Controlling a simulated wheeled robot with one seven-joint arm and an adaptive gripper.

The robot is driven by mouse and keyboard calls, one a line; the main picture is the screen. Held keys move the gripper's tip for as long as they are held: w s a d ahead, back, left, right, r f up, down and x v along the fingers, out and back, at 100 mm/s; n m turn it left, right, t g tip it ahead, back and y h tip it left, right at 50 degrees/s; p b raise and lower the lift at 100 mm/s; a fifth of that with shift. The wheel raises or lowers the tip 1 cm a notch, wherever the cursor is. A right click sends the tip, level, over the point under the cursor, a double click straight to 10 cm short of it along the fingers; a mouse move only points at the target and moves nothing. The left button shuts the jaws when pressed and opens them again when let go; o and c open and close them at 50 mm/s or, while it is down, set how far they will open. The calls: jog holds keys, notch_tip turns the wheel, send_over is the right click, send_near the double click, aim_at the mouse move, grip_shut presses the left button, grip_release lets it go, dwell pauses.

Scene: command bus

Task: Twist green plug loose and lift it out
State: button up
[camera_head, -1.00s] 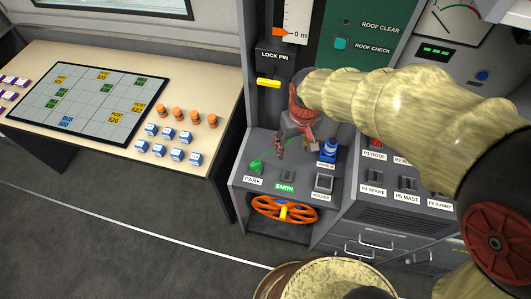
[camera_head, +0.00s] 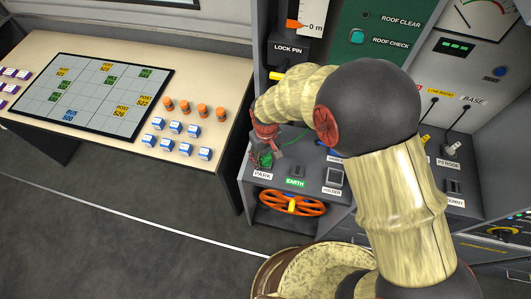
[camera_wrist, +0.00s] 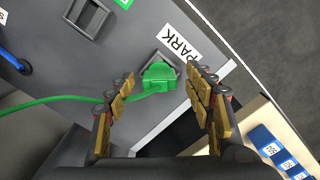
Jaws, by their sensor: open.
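The green plug (camera_wrist: 159,77) sits in the PARK socket (camera_wrist: 166,59) on the grey console, with its green cable running off to the left in the wrist view. My gripper (camera_wrist: 160,92) is open, with one finger on each side of the plug and a gap to both. In the head view the plug (camera_head: 265,160) shows just below my gripper (camera_head: 262,148), above the PARK label (camera_head: 263,174). My arm hides part of the console there, and the fingertips are hard to make out in that view.
The EARTH socket (camera_head: 297,171) and HOLDER socket (camera_head: 334,178) lie to the right of PARK. An orange handwheel (camera_head: 292,203) is below. A table (camera_head: 215,118) with a grid board, orange pieces and blue blocks stands at the left. The lock pin's yellow handle (camera_head: 276,76) is above.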

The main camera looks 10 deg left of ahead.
jog(key=shift+f, duration=0.25)
jog(key=shift+c, duration=0.3)
jog(key=c, duration=1.1)
jog(key=shift+c, duration=0.4)
jog(key=shift+n, duration=0.3)
jog(key=n, duration=0.3)
jog(key=shift+n+p, duration=0.3)
jog(key=shift+p, duration=0.05)
jog(key=shift+n, duration=0.5)
jog(key=n, duration=0.3)
jog(key=shift+p, duration=0.3)
